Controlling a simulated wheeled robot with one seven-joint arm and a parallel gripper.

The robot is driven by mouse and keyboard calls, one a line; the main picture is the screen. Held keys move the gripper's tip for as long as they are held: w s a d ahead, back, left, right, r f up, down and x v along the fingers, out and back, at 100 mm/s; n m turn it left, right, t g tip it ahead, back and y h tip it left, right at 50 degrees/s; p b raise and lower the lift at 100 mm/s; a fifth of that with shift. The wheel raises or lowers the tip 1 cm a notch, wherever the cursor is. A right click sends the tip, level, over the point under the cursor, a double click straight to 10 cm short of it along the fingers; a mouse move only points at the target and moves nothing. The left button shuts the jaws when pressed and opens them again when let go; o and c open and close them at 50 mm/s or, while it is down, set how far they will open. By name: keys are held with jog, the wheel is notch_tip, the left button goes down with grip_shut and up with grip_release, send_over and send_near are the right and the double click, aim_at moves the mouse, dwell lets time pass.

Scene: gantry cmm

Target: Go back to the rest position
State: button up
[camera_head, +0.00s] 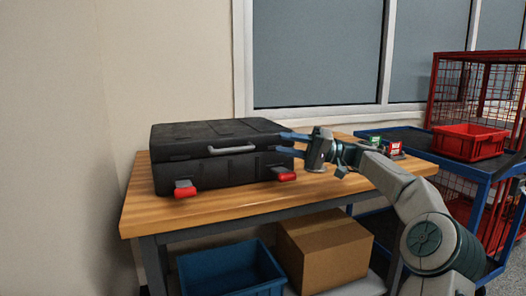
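My gripper (285,144) is at the right end of the black case (215,170), with its two blue fingers pointing left. The fingers are apart, with a gap between them and nothing visibly held. The fingertips overlap the case's right edge in the picture; I cannot tell whether they touch it. My arm reaches in from the lower right over the table. The case sits on the wooden table (225,206) with its lid down. Its grey handle (232,149) is at the front, and two red-tipped latches (186,190) (285,176) stick out at the front.
Small green and red items (393,148) sit behind my arm. A blue cart (480,167) with a red bin (468,142) and a red wire cage (477,88) stands right. A blue bin (232,272) and cardboard box (325,250) are under the table. The wall is close on the left.

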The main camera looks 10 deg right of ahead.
jog(key=shift+a+r, duration=0.1)
jog(key=shift+a, duration=0.2)
jog(key=s+a+f+m+g+h+p, duration=0.1)
jog(key=s+a+g+h+p, duration=0.1)
jog(key=s+a+h+p, duration=0.45)
jog(key=s+a+f+m+g+h+p, duration=0.1)
jog(key=a+f+h+p, duration=0.15)
jog(key=a+p, duration=0.7)
jog(key=s+d+r+h+p, duration=0.2)
jog(key=s+p, duration=0.3)
jog(key=s, duration=0.3)
jog(key=s+d+r+t+h+p, duration=0.1)
jog(key=s+d+r+h+p, duration=0.2)
jog(key=s, duration=0.6)
jog(key=s+d+r+h+p, duration=0.2)
jog(key=s+h+p, duration=0.3)
jog(key=s+p, duration=0.4)
jog(key=shift+s+d+r+m+t+h, duration=0.15)
jog(key=shift+s+d+m+t+h, duration=0.05)
jog(key=shift+s+m+t+h, duration=0.1)
